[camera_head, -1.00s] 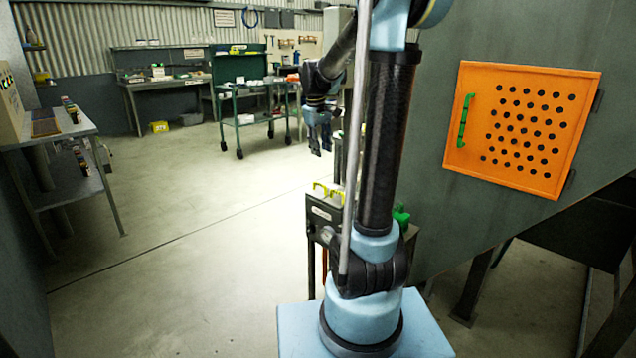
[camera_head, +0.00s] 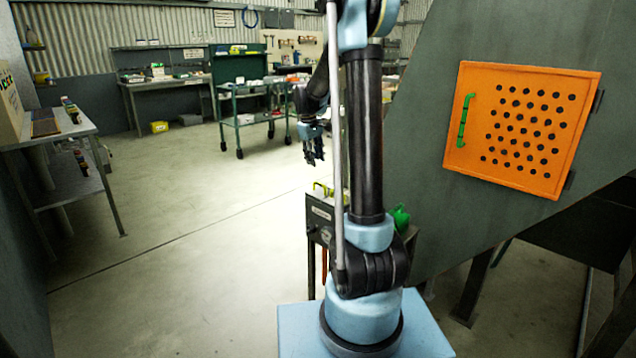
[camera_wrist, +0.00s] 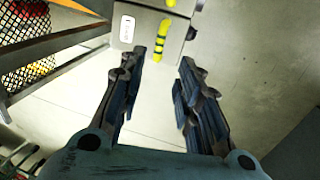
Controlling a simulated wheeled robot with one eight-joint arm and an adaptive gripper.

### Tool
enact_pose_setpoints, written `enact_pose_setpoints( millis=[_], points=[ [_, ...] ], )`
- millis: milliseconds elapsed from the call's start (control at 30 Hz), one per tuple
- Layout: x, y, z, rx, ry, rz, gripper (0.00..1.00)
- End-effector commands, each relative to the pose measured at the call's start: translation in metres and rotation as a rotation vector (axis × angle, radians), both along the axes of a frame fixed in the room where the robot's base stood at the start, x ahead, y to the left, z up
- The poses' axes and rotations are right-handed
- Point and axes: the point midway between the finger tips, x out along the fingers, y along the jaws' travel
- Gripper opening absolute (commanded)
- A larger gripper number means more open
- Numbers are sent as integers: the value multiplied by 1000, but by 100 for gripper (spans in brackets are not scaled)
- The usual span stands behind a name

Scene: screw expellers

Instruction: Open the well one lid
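A grey box (camera_head: 318,213) with a small white label stands behind my arm in the head view, partly hidden by it. A yellow handle (camera_head: 322,188) shows on its top. In the wrist view the box (camera_wrist: 143,28) is at the top, with the label at its left and a yellow handle (camera_wrist: 160,40) on it. I cannot read the label or tell which lid is well one. My gripper (camera_head: 314,158) is in the air above and left of the box in the head view. In the wrist view my gripper (camera_wrist: 173,62) is open and empty, its fingers pointing toward the box.
An orange perforated door (camera_head: 528,125) with a green handle is on the grey machine wall at the right. A green cart (camera_head: 245,119) and a workbench stand at the back. A shelf (camera_head: 50,140) is at the left. The floor between is clear.

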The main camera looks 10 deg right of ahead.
Motion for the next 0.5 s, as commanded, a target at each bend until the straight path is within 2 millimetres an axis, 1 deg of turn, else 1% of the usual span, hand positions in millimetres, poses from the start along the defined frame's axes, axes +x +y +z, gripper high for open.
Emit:
enact_pose_setpoints(
  millis=[33,200,400,500],
  points=[
    [1,-2,-10,0,0,-1,31],
    [5,-7,-39,0,0,-2,31],
    [9,-12,-72,0,0,-2,31],
    [10,-14,-86,0,0,-1,31]
  ],
)
